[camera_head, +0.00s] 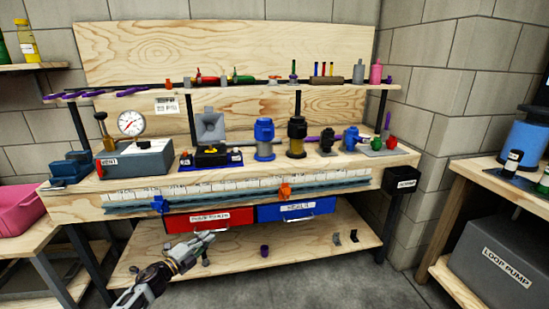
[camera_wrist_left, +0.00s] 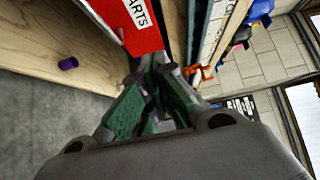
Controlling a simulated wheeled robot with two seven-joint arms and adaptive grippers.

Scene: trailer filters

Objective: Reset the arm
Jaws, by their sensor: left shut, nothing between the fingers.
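My left gripper (camera_head: 203,240) reaches in from the lower left in the head view, in front of the workbench and just below the red drawer (camera_head: 207,218). Its fingers are together with nothing between them. In the left wrist view the closed fingers (camera_wrist_left: 160,75) point toward the red drawer front (camera_wrist_left: 128,22), with green pads showing. I cannot tell whether the fingertips touch the drawer. My right gripper is in neither view.
The wooden workbench (camera_head: 90,207) holds a gauge box (camera_head: 135,160), a blue filter housing (camera_head: 264,139) and other parts. A blue drawer (camera_head: 297,208) sits beside the red one. A purple cup (camera_head: 264,251) lies on the lower shelf. A loop pump (camera_head: 503,268) stands at right.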

